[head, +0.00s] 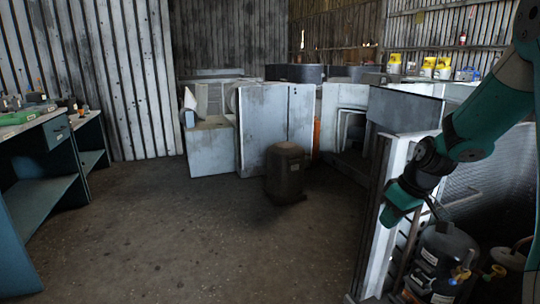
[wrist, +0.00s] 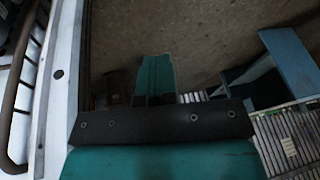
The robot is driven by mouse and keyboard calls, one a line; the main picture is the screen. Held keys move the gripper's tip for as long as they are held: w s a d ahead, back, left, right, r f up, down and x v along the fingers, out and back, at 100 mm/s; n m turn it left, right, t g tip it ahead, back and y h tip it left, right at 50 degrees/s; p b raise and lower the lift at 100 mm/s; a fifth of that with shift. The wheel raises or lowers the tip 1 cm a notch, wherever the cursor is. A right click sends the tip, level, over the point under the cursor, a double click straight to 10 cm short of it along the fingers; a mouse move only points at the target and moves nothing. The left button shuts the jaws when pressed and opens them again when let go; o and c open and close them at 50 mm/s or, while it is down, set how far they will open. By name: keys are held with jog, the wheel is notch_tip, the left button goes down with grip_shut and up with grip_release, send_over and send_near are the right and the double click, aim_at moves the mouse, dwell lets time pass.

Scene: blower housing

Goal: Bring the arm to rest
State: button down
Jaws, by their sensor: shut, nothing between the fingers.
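My gripper (head: 400,203) is at the right in the head view, on the end of my teal and black arm. It hangs beside the white upright edge of an open metal housing (head: 391,190). In the wrist view the teal fingers (wrist: 155,70) are together, with nothing held between them. A pale panel edge (wrist: 62,90) runs close along the left of the wrist view. I cannot tell from these frames whether the gripper touches the housing.
A black compressor with brass fittings (head: 440,258) stands below my arm. A dark canister (head: 285,172) stands on the floor before white cabinets (head: 210,147). A teal workbench (head: 45,165) is at left. The floor (head: 180,235) between is clear.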

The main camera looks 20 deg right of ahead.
jog(key=s+a+r+n+g+y, duration=0.1)
jog(key=s+a+r, duration=0.2)
jog(key=a, duration=0.6)
jog(key=s+a+r+n, duration=0.2)
jog(key=s+a+r, duration=0.1)
jog(key=a, duration=0.7)
jog(key=s+a+r+n+g, duration=0.2)
jog(key=s+a+r, duration=0.1)
jog(key=s+a, duration=0.85)
notch_tip(320, 180, up, 17)
jog(key=s+d+p, duration=0.1)
jog(key=s+p, duration=0.1)
jog(key=p, duration=1.4)
jog(key=shift+y+p, duration=0.4)
jog(key=shift+d+f, duration=0.1)
jog(key=shift+f, duration=0.05)
jog(key=shift+d, duration=0.1)
